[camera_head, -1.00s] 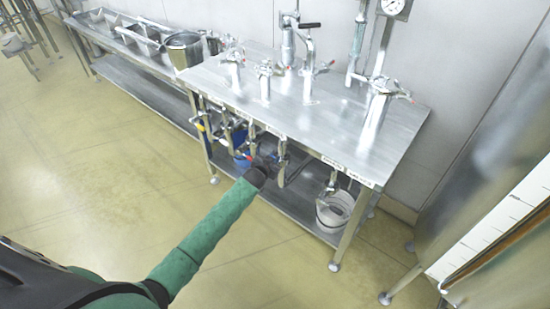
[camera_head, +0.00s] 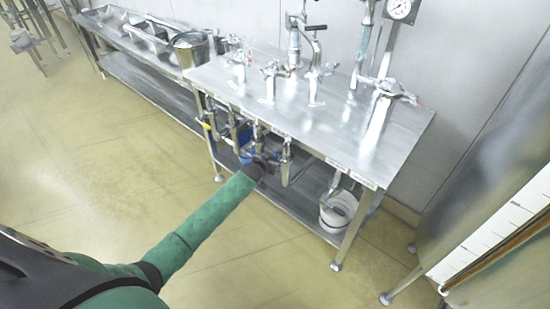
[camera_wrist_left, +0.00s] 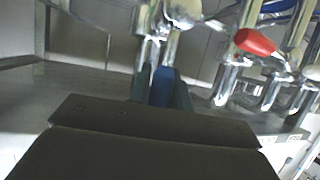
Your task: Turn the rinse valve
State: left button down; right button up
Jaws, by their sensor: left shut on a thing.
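The metal table (camera_head: 215,75) carries a row of valves and pipes hanging below its front edge. My left gripper (camera_head: 268,160) reaches in under that edge, among the hanging pipes. In the left wrist view my left gripper (camera_wrist_left: 161,88) is shut on a narrow blue piece (camera_wrist_left: 162,84), which looks like a valve handle, just below a shiny metal fitting (camera_wrist_left: 158,22). The fingers hide part of it. A red valve handle (camera_wrist_left: 256,42) sits to the right, apart from the fingers. Labels on the table edge are too small to read. My right gripper is not in view.
A white bucket (camera_head: 337,211) stands on the lower shelf to the right. Taps stand on the tabletop, and a gauge (camera_head: 399,8) is at the back right. A tall metal tank (camera_head: 490,150) is on the right. The floor (camera_head: 120,180) at left is clear.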

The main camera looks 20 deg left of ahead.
pick_arm(q)
jog(key=c, duration=1.3)
grip_release()
jog(key=shift+s+a, duration=0.1)
jog(key=shift+s, duration=0.3)
jog(key=b+v, duration=0.2)
jog(key=v, duration=0.5)
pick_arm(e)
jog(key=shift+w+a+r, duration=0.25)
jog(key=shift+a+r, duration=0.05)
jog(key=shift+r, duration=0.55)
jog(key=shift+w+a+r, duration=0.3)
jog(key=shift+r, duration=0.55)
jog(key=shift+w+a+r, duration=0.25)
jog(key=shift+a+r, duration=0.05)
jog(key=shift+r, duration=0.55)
